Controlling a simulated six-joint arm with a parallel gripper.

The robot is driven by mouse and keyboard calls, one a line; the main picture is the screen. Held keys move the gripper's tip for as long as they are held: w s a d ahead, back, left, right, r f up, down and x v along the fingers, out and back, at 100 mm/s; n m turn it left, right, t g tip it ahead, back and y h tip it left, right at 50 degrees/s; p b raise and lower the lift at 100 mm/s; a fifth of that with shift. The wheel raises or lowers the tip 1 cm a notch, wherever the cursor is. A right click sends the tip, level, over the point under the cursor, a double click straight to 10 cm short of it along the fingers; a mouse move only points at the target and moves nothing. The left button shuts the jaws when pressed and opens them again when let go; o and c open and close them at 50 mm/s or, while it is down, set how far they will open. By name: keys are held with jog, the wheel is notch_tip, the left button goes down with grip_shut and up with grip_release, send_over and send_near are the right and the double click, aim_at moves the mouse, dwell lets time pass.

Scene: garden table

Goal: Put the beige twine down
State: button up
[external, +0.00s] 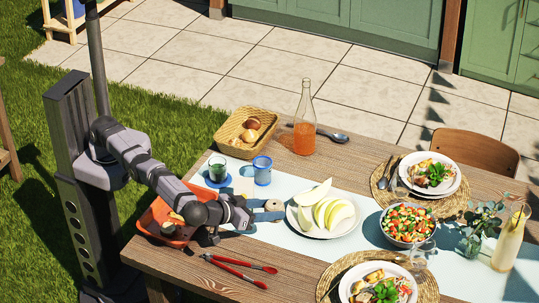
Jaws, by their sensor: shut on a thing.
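The beige twine (274,206) is a small round roll at the left side of the table. My gripper (269,210) reaches in from the left, and its blue-grey fingers are shut on the twine. The twine is just left of the white plate with melon slices (304,226). It is over the pale table runner (250,238); whether it touches the cloth I cannot tell. The fingers hide part of it.
Two tumblers (262,171) and a bread basket (234,136) stand behind. A bottle of orange drink (304,125) is farther back. An orange container (160,212) is under my arm. Red-handled tools (237,270) lie in front. A salad bowl (407,237) stands right.

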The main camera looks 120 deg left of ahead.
jog(key=shift+s+d+f, duration=0.1)
jog(key=shift+d, duration=0.05)
jog(key=shift+s+d+f, duration=0.2)
jog(key=shift+d+f, duration=0.35)
jog(key=shift+f, duration=0.1)
jog(key=shift+s+d+f, duration=0.15)
jog(key=shift+d+f, duration=0.35)
jog(key=shift+f, duration=0.15)
jog(key=shift+f+b, duration=1.8)
jog(key=shift+f, duration=3.15)
jog(key=shift+f, duration=0.2)
jog(key=o, duration=1.1)
